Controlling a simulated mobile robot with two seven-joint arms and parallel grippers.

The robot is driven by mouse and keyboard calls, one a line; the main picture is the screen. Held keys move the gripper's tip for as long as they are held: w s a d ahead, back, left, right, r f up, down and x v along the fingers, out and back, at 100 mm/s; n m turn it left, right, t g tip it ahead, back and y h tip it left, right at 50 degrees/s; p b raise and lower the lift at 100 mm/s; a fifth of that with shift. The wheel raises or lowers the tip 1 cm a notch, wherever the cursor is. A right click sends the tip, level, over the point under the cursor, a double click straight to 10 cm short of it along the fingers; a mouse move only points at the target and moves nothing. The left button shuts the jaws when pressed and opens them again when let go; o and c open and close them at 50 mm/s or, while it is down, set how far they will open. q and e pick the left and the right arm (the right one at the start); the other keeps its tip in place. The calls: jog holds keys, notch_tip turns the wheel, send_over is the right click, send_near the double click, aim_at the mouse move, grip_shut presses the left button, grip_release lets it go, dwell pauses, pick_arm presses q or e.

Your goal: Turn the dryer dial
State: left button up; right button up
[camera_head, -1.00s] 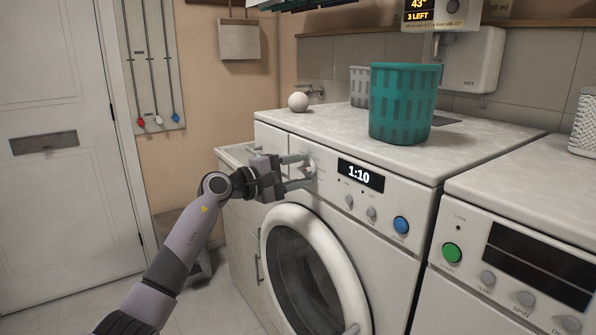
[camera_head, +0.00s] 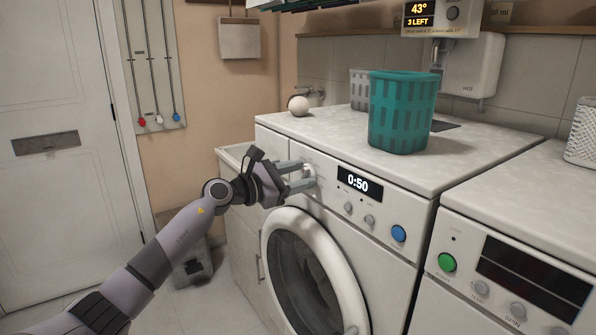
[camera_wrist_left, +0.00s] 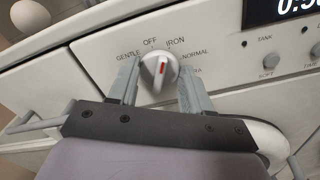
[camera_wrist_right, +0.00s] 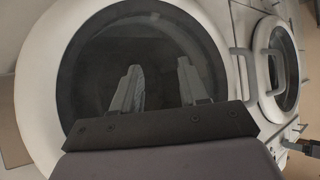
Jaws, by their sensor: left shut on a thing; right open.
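The dryer dial (camera_wrist_left: 158,69) is a white round knob with a raised grip and a red mark. The labels GENTLE, OFF, IRON, NORMAL and a partly covered one ring it; I cannot tell which one it points to. My left gripper (camera_head: 304,175) is shut on the dial, with one finger on each side of it in the left wrist view (camera_wrist_left: 157,85). The dryer (camera_head: 380,230) has a display (camera_head: 359,183) reading 0:50. My right gripper (camera_wrist_right: 160,85) is open and empty in front of a round dark-glass door (camera_wrist_right: 85,65).
A teal basket (camera_head: 402,112), a grey basket (camera_head: 359,90) and a white ball (camera_head: 299,105) stand on the dryer top. A second machine (camera_head: 510,230) with a green button stands at the right. A white door (camera_head: 50,190) is at the left.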

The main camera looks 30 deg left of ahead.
pick_arm(q)
jog(key=n+p, duration=0.2)
jog(key=n, duration=0.3)
jog(key=shift+a, duration=0.1)
jog(key=shift+n+p, duration=0.3)
dwell(0.4)
jog(key=o, duration=1)
jog(key=shift+b+v, duration=0.95)
jog(key=shift+v, duration=2.6)
